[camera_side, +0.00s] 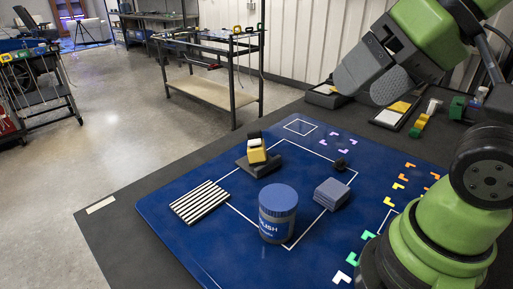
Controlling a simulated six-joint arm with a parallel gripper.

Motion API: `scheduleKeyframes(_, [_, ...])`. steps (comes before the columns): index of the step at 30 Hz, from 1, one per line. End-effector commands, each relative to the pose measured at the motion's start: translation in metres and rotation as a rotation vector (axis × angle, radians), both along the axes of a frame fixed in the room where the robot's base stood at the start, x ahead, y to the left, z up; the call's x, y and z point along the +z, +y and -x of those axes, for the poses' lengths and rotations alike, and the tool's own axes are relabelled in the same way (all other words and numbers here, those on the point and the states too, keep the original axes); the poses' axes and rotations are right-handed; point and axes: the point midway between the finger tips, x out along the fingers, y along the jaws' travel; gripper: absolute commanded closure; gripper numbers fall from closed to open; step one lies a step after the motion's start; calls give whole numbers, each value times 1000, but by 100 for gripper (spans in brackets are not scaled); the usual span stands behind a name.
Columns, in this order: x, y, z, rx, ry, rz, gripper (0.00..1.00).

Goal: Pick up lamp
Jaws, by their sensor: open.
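A small yellow and black device (257,150), which looks like the lamp, stands on the far left part of the blue mat. It rests on or against a dark grey flat base (258,167); I cannot tell whether the two are joined. My gripper (366,84) is open and empty at the upper right. It is well above the table, apart from the device and to its right. Nothing hides the device.
The blue mat (190,245) holds striped rods (200,201), a blue-lidded tub (278,222), a blue-grey block (331,194) and a small black item (340,164). Trays and tools, including a yellow-green item (419,126), lie at the right. The mat's front left is clear.

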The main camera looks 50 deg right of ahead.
Motion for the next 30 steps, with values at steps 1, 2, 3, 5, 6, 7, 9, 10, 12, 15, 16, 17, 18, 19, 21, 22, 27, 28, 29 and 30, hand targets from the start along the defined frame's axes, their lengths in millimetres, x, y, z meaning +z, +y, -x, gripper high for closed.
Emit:
scheduleKeyframes(1, [0,0,0,0,0,0,21])
scheduleKeyframes(2, [0,0,0,0,0,0,21])
scheduleKeyframes(3, [0,0,0,0,0,0,21])
scheduleKeyframes(5, [0,0,-1,-1,3,1,21])
scheduleKeyframes(6, [1,-1,-3,-5,8,2,21])
scheduleKeyframes(7, [2,-1,-6,-9,16,4,21])
scheduleKeyframes(9, [4,-4,-16,-26,42,13,21])
scheduleKeyframes(10, [6,-5,-22,-36,59,18,21])
scheduleKeyframes(12, [7,-10,-41,-69,104,35,21])
scheduleKeyframes(15, [6,-18,-75,-126,173,69,21])
scheduleKeyframes(16, [4,-20,-86,-144,192,80,21])
scheduleKeyframes(17, [2,-23,-97,-162,210,91,21])
scheduleKeyframes(18, [-3,-26,-111,-185,235,108,21])
scheduleKeyframes(19, [-7,-28,-122,-203,252,119,21])
scheduleKeyframes(21, [-18,-33,-147,-244,289,150,21])
scheduleKeyframes(22, [-24,-35,-157,-262,304,164,21])
scheduleKeyframes(27, [-71,-46,-213,-360,374,247,21])
scheduleKeyframes(28, [-81,-48,-221,-377,383,262,21])
scheduleKeyframes(29, [-91,-50,-230,-392,391,279,21])
scheduleKeyframes(30, [-105,-53,-239,-413,401,298,21])
